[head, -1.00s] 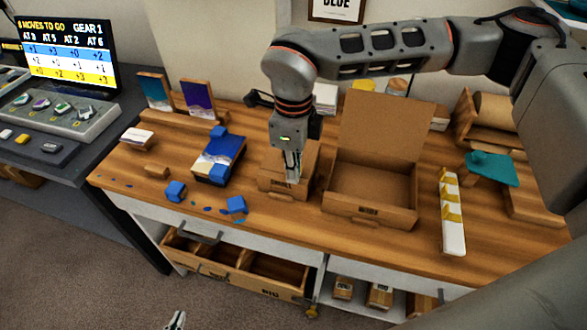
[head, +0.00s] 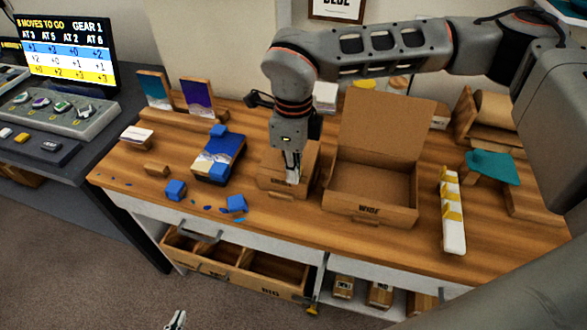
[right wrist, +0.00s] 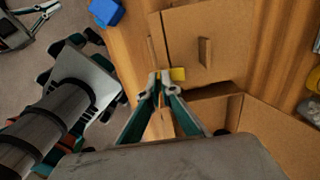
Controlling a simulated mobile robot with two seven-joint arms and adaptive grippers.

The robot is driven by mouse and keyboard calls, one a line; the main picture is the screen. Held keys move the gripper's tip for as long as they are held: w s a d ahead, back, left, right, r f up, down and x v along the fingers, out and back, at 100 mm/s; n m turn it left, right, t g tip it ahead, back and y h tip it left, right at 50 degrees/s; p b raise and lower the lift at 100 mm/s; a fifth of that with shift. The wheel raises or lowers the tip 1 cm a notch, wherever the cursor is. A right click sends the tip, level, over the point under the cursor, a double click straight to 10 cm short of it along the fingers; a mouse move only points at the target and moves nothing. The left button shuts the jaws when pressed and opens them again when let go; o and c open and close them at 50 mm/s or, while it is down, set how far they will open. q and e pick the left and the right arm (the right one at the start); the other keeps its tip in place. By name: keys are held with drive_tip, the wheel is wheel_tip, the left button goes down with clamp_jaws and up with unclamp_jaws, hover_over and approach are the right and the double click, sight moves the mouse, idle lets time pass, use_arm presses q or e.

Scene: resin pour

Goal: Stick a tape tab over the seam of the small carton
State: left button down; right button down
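The small carton (head: 270,183) stands closed on the bench, left of the open carton; it also shows in the right wrist view (right wrist: 225,35). My right gripper (head: 291,178) points down at it, with the fingertips at its top. In the right wrist view its fingers (right wrist: 162,80) are nearly together, and a yellow tape tab (right wrist: 179,74) sticks out at their tips against the carton. Whether the tab touches the cardboard is unclear. A white strip (head: 455,236) with yellow tabs lies at the right. My left gripper (head: 176,320) is at the bottom edge, away from the bench; its opening is unclear.
A large open carton (head: 370,183) stands close beside the small one, lid raised. Blue cubes (head: 175,190), blue scraps and a blue-and-white box (head: 218,158) lie to the left. A teal-topped object (head: 492,167) stands at the right. An open drawer (head: 240,268) juts out below.

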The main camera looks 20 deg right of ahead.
idle(0.3)
drive_tip(key=c, duration=2.2)
unclamp_jaws()
drive_tip(key=shift+r+p, duration=1.5)
drive_tip(key=shift+r, duration=0.9)
drive_tip(key=shift+r+p, duration=0.95)
drive_tip(key=shift+r, duration=0.7)
drive_tip(key=shift+f, duration=0.1)
